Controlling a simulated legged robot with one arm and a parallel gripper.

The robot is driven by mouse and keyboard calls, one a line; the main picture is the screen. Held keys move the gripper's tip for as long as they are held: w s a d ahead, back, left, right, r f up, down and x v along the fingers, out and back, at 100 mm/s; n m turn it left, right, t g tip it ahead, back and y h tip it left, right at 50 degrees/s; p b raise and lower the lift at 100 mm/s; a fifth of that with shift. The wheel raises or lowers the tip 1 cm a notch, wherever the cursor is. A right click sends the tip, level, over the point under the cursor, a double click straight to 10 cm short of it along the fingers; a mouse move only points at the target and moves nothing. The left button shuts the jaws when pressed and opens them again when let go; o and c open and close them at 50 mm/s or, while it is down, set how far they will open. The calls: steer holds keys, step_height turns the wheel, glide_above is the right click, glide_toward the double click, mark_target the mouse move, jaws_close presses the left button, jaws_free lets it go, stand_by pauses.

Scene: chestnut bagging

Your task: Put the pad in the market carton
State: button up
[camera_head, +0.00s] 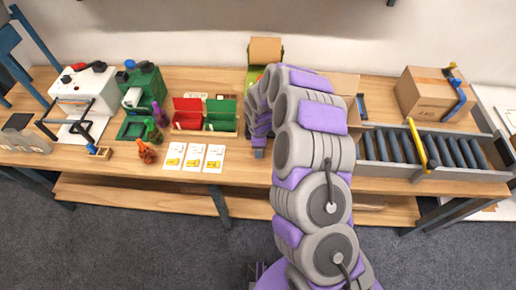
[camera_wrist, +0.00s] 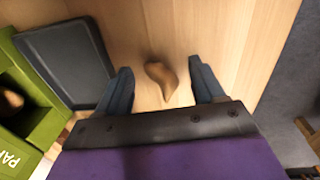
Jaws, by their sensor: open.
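My gripper (camera_wrist: 160,68) is open in the wrist view, its two dark fingers apart over the wooden table. A small brown tapered object (camera_wrist: 163,77) lies on the wood between the fingers, touching neither as far as I can see. A dark grey flat slab (camera_wrist: 62,62) with a raised rim lies left of the fingers; I cannot tell whether it is the pad. In the head view, a brown carton (camera_head: 432,94) stands at the back right. An open carton (camera_head: 345,84) shows partly behind my arm. I cannot tell which is the market carton. My arm hides much of the middle table.
A green container (camera_wrist: 42,118) with partial lettering stands at left in the wrist view. Red (camera_head: 188,112) and green (camera_head: 221,114) bins, several white cards (camera_head: 194,157) and machines (camera_head: 88,88) fill the left table. A roller conveyor (camera_head: 425,148) runs along the right.

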steer(key=shift+a, duration=0.45)
steer(key=shift+c, duration=0.6)
steer(key=shift+a+f, duration=0.1)
steer(key=shift+a, duration=0.3)
steer(key=shift+c, duration=1.4)
steer(key=shift+d, duration=0.6)
steer(key=c, duration=0.6)
steer(key=shift+c, duration=0.6)
steer(key=shift+a, duration=0.1)
